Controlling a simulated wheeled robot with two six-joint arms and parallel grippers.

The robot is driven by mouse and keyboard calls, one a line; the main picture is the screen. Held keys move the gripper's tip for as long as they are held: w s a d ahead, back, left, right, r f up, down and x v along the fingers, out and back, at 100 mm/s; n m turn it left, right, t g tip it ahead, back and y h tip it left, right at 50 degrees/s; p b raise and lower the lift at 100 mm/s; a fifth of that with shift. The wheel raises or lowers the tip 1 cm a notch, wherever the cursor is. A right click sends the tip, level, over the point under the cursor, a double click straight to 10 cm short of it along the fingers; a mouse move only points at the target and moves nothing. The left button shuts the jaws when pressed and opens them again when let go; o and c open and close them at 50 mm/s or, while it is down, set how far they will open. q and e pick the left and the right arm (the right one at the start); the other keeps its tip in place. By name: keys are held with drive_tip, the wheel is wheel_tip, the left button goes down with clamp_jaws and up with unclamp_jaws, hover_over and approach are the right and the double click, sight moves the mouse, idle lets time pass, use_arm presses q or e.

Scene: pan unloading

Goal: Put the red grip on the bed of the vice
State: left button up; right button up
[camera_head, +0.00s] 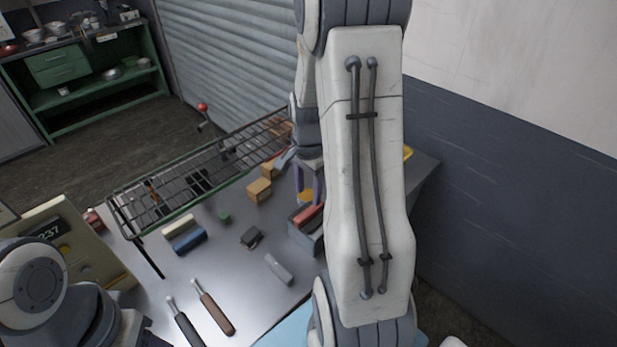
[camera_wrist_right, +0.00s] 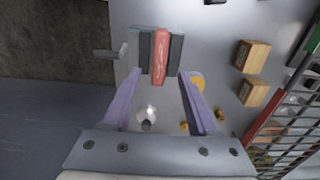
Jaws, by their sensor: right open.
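The vice (camera_head: 303,238) is a grey block-like body on the metal table, just left of my right forearm. The red grip (camera_head: 308,214) lies on it. In the right wrist view the red grip (camera_wrist_right: 160,56) lies lengthwise between the two grey sides of the vice (camera_wrist_right: 176,53), ahead of the fingertips. My right gripper (camera_head: 309,196) has purple fingers and is near the vice. In the right wrist view the right gripper (camera_wrist_right: 158,84) is open with nothing held between its fingers. My left arm shows at the lower left, but its gripper is out of view.
A wire rack (camera_head: 165,195) stands along the table's far side. Wooden blocks (camera_head: 259,190), a green piece (camera_head: 224,217), a blue bar (camera_head: 188,240), a dark block (camera_head: 250,238) and a grey bar (camera_head: 278,270) lie on the table. Two handled tools, one brown (camera_head: 215,312), lie in front.

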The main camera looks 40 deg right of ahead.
wheel_tip(320, 180, up, 6)
drive_tip(key=f, duration=0.1)
drive_tip(key=s+a+r+n, duration=0.2)
drive_tip(key=a+n, duration=0.4)
drive_tip(key=a, duration=0.5)
drive_tip(key=s+a+r+n, duration=0.1)
drive_tip(key=s+a+n, duration=0.1)
drive_tip(key=a+n, duration=0.6)
drive_tip(key=s+a+n+y, duration=0.1)
drive_tip(key=s+a+n, duration=0.9)
drive_tip(key=s+a, duration=0.1)
drive_tip(key=shift+s+a+r, duration=0.3)
drive_tip(key=shift+s+a, duration=0.1)
drive_tip(key=shift+s, duration=0.25)
wheel_tip(320, 180, down, 4)
drive_tip(key=b, duration=0.4)
drive_tip(key=shift+f+b, duration=0.15)
drive_tip(key=shift+b, duration=0.25)
